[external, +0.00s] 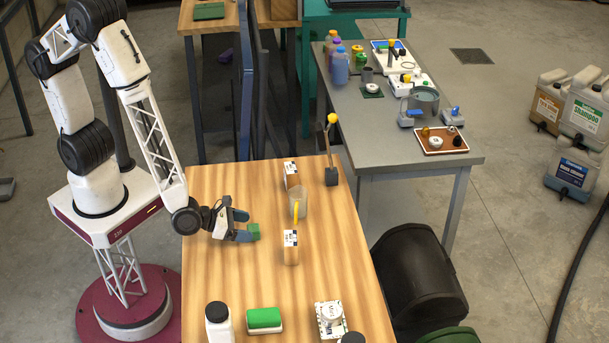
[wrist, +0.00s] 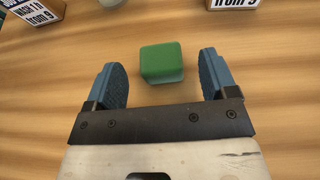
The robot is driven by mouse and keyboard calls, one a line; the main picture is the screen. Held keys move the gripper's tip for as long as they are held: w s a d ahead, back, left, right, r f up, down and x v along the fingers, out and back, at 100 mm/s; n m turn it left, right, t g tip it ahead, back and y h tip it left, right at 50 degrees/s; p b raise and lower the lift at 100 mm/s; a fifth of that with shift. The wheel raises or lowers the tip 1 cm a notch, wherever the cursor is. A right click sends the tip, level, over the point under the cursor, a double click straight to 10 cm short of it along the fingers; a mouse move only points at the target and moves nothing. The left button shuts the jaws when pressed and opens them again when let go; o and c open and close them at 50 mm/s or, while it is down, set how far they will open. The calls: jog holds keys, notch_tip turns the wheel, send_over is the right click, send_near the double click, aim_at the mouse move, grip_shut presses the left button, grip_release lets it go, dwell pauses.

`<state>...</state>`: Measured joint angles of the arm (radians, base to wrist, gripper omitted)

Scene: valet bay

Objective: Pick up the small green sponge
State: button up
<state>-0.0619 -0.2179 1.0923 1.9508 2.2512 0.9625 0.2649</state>
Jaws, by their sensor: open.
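The small green sponge (external: 253,231) is a little block on the wooden table (external: 215,276). In the wrist view the sponge (wrist: 162,62) lies between and slightly beyond the two blue fingertips, nearer the middle of the gap. My gripper (external: 243,226) is open and low over the table, with the sponge at its fingertips. In the wrist view my gripper (wrist: 162,82) shows a clear gap on both sides of the sponge. Neither finger appears to touch it. A larger green sponge with a pale base (external: 264,320) lies at the table's front.
Two labelled boxes (external: 291,247) (external: 291,175) and a cup with a yellow item (external: 298,204) stand right of the sponge. A dark holder with a yellow-tipped stick (external: 331,175) is farther back. A white bottle (external: 218,323) stands at the front. Wood left of the front boxes is clear.

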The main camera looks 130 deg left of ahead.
aim_at(258, 227)
jog(key=shift+x, duration=2.4)
jog(key=c, duration=1)
jog(key=shift+r, duration=0.15)
jog(key=shift+r, duration=0.7)
notch_tip(258, 227, up, 2)
jog(key=shift+r, duration=0.1)
jog(key=s+d, duration=0.1)
jog(key=s, duration=0.4)
jog(key=s+d, duration=0.2)
jog(key=s, duration=0.3)
jog(key=s+d+r, duration=0.1)
jog(key=s, duration=0.4)
jog(key=shift+s+d+r, duration=0.15)
jog(key=shift+s+d, duration=0.05)
